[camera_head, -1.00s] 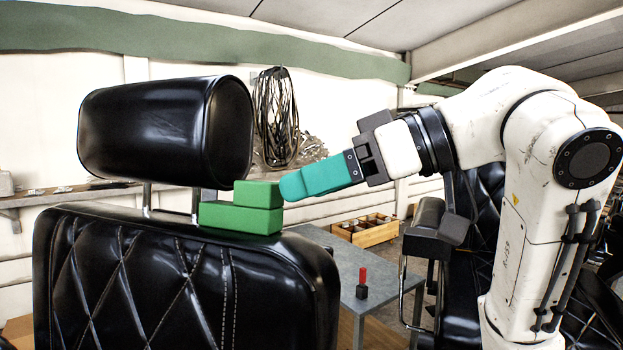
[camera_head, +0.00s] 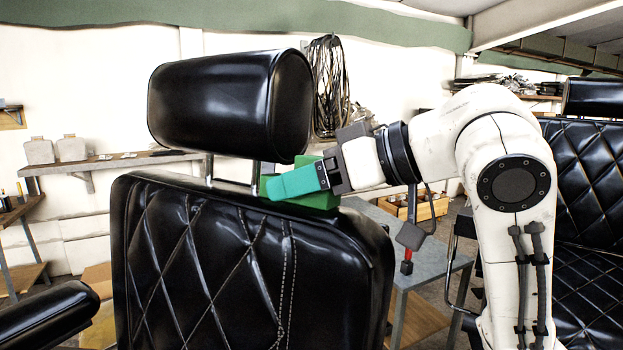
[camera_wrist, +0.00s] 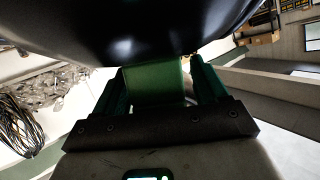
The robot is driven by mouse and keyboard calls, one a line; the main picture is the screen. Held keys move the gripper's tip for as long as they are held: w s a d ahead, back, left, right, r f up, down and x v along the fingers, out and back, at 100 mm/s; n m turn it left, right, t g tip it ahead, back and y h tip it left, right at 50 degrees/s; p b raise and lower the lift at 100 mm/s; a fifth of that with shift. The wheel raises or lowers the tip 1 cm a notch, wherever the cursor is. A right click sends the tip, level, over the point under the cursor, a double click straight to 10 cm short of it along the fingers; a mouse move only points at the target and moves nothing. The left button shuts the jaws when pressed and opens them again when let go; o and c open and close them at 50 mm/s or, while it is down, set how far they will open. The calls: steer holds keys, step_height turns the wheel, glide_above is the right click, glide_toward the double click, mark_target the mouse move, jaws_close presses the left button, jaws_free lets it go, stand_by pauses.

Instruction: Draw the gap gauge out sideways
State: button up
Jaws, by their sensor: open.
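The gap gauge (camera_head: 322,201) is a green stepped block on top of the black chair back (camera_head: 240,260), by the right end of the headrest (camera_head: 225,105). My gripper (camera_head: 285,184) has teal fingers that reach in from the right across the gauge. In the wrist view the green gauge (camera_wrist: 154,84) lies between the two fingers of my open gripper (camera_wrist: 158,88), below the dark headrest (camera_wrist: 130,35). I cannot tell whether either finger touches it.
The headrest overhangs my fingers closely. A grey table (camera_head: 433,250) stands behind the chair on the right, with a red-and-black object (camera_head: 407,266) on it and a wooden box (camera_head: 418,208) beyond. Another black chair (camera_head: 590,210) is at right.

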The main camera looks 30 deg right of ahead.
mark_target(354, 212)
steer(key=shift+c, duration=0.4)
jaws_close()
stand_by(0.4)
stand_by(0.5)
steer(key=shift+s+d+r+p, duration=0.1)
steer(key=shift+s+d+p, duration=0.25)
steer(key=shift+s+d, duration=0.45)
steer(key=shift+s+d+p, duration=0.3)
steer(key=shift+s+d, duration=0.15)
steer(key=shift+s, duration=0.5)
steer(key=shift+s+d+r+p, duration=0.1)
steer(key=shift+s+d+p, duration=0.25)
steer(key=shift+s+d, duration=0.45)
steer(key=shift+s+a, duration=0.1)
steer(key=shift+a, duration=0.05)
steer(key=r+p, duration=0.3)
steer(key=shift+d, duration=0.3)
steer(key=shift+d+r, duration=0.2)
steer(key=shift+r, duration=0.6)
steer(key=shift+d+r, duration=0.15)
steer(key=shift+r, duration=0.65)
steer(key=shift+d+r, duration=0.2)
steer(key=shift+r, duration=0.6)
